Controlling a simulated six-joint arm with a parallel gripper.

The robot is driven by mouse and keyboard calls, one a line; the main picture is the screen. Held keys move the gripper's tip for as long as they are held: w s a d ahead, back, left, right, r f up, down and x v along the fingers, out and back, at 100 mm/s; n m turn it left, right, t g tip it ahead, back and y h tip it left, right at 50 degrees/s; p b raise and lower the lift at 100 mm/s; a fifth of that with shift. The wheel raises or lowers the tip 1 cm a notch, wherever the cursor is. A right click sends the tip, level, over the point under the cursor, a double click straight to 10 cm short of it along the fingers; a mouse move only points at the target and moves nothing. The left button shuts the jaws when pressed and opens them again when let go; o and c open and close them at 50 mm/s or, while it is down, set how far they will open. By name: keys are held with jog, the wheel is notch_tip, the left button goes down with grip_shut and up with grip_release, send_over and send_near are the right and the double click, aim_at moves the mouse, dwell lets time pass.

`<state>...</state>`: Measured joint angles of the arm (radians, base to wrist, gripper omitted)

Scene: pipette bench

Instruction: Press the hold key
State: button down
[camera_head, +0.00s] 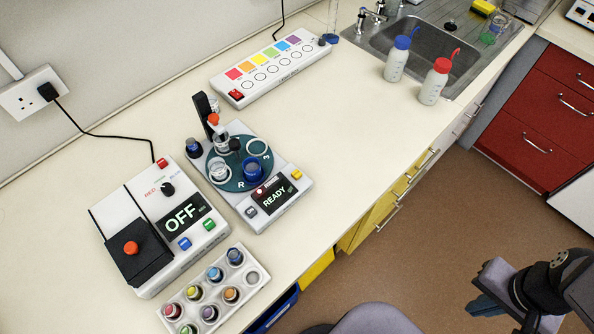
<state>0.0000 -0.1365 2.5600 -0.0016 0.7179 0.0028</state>
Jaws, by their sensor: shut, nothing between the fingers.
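Small keys show on two bench devices, but their lettering is too small to tell which is the hold key. The turntable device (283,208) has a lit READY display (274,194), a yellow key (296,174) right of it and a grey key (251,211) left of it. The white device (150,280) at left shows OFF (181,222), with a blue key (184,243) and a green key (209,224) below. My gripper (482,304) is shut and empty at the lower right, over the floor, well away from both devices.
A rack (262,291) of coloured vials stands in front of the devices. A colour-chart strip (270,68) lies behind. Two capped bottles (397,60) (434,82) stand by the sink (430,50). A grey chair (375,318) is below the bench edge. The bench right of the turntable is clear.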

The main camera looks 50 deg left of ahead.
dwell(0.4)
jog(key=w+a+r+n+t+h+p, duration=0.1)
jog(key=w+a+r+n+h+p, duration=0.25)
jog(key=w+a+n, duration=0.55)
notch_tip(320, 180, up, 6)
jog(key=n+t+y+p, duration=0.5)
jog(key=n+t+p, duration=0.25)
jog(key=n, duration=1.15)
send_over(297, 175)
jog(key=s, duration=0.1)
jog(key=shift+a+r+t+h, duration=0.2)
jog(key=shift+t+h, duration=0.05)
jog(key=shift+t, duration=0.1)
jog(key=shift+f, duration=0.1)
notch_tip(297, 175, down, 9)
jog(key=b, duration=0.6)
jog(key=shift+b, duration=0.35)
